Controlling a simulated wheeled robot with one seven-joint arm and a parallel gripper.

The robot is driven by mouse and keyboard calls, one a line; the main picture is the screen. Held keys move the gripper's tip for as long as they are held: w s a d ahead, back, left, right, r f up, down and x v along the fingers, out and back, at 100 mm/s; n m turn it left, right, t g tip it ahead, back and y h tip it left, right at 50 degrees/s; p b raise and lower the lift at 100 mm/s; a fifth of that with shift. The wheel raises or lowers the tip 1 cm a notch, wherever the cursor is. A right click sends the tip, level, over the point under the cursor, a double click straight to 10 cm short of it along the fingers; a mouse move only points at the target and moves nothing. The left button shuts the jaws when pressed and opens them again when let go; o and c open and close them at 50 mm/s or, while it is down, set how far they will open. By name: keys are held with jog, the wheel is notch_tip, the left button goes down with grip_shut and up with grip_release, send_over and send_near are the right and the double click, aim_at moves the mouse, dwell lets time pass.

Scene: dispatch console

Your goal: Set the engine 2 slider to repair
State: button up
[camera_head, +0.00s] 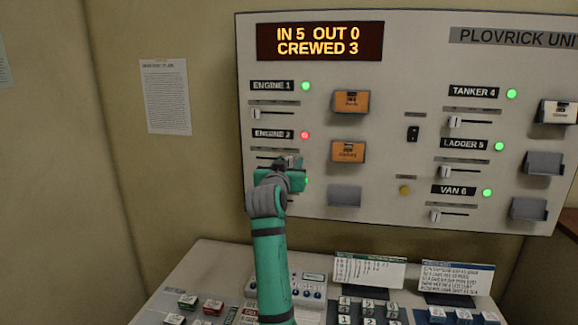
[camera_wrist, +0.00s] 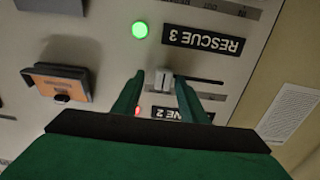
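The ENGINE 2 label (camera_head: 273,134) with a red lamp (camera_head: 305,135) is on the upright panel in the head view. My gripper (camera_head: 290,161) is just below that label and covers much of its slider. In the wrist view, which is upside down, the pale slider knob (camera_wrist: 163,80) stands between the fingertips of my gripper (camera_wrist: 160,82). The knob lies between the ENGINE 2 label (camera_wrist: 183,114) and the RESCUE 3 label (camera_wrist: 203,41). The fingers are open on either side of it, with gaps showing. The dark slot runs from the knob to the right there.
The ENGINE 1 slider (camera_head: 256,114) is above, with a green lamp. An orange card holder (camera_head: 348,152) is right of my gripper. The RESCUE 3 lamp (camera_wrist: 139,30) is green. The display (camera_head: 320,41) reads IN 5 OUT 0 CREWED 3. A desk console (camera_head: 215,265) lies below.

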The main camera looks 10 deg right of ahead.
jog(key=v, duration=1)
jog(key=shift+s, duration=0.4)
